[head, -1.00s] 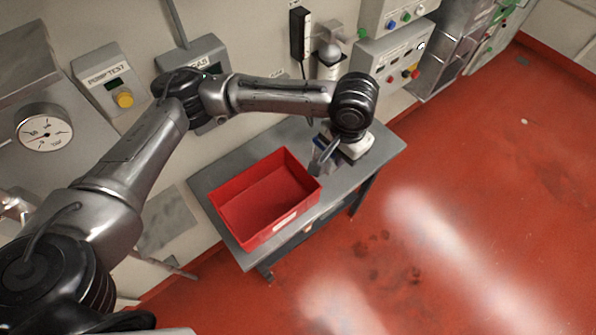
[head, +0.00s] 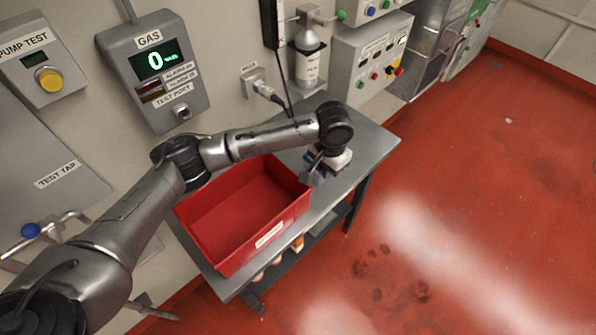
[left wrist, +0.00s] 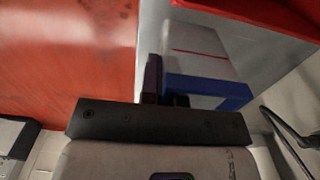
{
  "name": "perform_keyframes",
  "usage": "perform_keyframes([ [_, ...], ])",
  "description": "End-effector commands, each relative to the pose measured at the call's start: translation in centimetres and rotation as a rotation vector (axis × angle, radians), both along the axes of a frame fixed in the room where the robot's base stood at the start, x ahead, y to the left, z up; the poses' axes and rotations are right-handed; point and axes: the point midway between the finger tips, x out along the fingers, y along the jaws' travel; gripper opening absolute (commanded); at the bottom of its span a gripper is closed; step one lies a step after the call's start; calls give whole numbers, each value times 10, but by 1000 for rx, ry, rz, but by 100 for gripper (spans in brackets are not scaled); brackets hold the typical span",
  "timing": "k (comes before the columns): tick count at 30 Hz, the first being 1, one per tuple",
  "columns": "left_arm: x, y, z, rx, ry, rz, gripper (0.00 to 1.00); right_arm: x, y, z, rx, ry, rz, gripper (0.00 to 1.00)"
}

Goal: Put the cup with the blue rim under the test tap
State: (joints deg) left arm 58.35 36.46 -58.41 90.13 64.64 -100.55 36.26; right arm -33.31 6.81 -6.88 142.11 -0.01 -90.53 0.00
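The cup with the blue rim (left wrist: 207,92) is in the left wrist view, with a white body and a thin red line. My left gripper (left wrist: 166,94) has one dark finger outside the cup's left edge. The other finger goes behind the rim, mostly hidden, and the cup's wall appears pinched between them. In the head view my left gripper (head: 313,170) points down at the table beside the red crate's right corner; the cup is mostly hidden there. The test tap (head: 62,222), with a blue knob, is on the wall at left, partly behind my arm. My right gripper is not in view.
The red crate (head: 268,238) stands on the grey table (head: 372,142). Several small items lie on the shelf below. A gas panel (head: 155,75), a pump test box (head: 40,65) and a bottle (head: 308,60) are on the wall. The red floor at right is clear.

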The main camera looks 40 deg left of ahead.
Motion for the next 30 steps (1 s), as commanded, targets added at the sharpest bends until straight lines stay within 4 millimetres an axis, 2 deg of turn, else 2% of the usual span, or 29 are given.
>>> perform_keyframes([
  [1, 1, 13, -8, 2, 1, 4, 0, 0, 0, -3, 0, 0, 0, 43],
  [6, 5, 46, -28, 1, 1, 4, 0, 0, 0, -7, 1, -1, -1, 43],
  [12, 9, 72, -44, 0, 1, 2, 0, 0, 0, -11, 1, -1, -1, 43],
  [22, 10, 82, -55, 0, 1, 0, 0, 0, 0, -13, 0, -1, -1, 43],
  [30, 9, 81, -87, 0, 1, -1, 0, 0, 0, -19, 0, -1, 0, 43],
])
